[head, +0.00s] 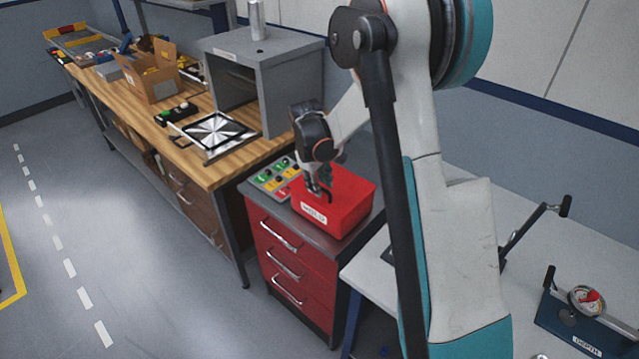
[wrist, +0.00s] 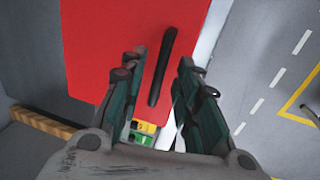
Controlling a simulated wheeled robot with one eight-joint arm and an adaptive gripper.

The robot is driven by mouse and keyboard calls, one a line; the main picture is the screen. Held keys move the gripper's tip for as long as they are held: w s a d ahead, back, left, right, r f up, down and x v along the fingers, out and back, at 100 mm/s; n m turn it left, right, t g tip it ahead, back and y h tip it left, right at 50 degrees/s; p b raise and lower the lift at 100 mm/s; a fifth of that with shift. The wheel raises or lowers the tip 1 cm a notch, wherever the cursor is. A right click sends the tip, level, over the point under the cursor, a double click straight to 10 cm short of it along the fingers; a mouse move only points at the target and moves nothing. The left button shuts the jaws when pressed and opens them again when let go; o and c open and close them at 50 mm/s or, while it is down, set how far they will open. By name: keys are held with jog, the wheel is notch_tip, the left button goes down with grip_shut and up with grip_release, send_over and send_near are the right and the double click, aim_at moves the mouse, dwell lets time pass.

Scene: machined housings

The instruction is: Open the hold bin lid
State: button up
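The hold bin is a red box (head: 344,205) with a white label on its front, standing on top of the red drawer cabinet. Its red lid (wrist: 105,40) is flat and looks shut, and fills much of the wrist view. A black bar handle (wrist: 162,66) lies on the lid; it also shows in the head view (head: 325,192). My gripper (head: 318,186) is above the left part of the lid. In the wrist view my gripper (wrist: 160,75) is open, with its fingers on either side of the handle. I cannot tell whether they touch it.
A panel with coloured parts (head: 275,173) lies left of the bin. The red drawer cabinet (head: 285,262) stands below. A grey open-fronted box (head: 270,75) stands on the wooden bench behind. A blue depth gauge fixture (head: 585,320) is on the light table at right.

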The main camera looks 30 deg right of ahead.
grip_shut()
jog(key=shift+r, duration=0.1)
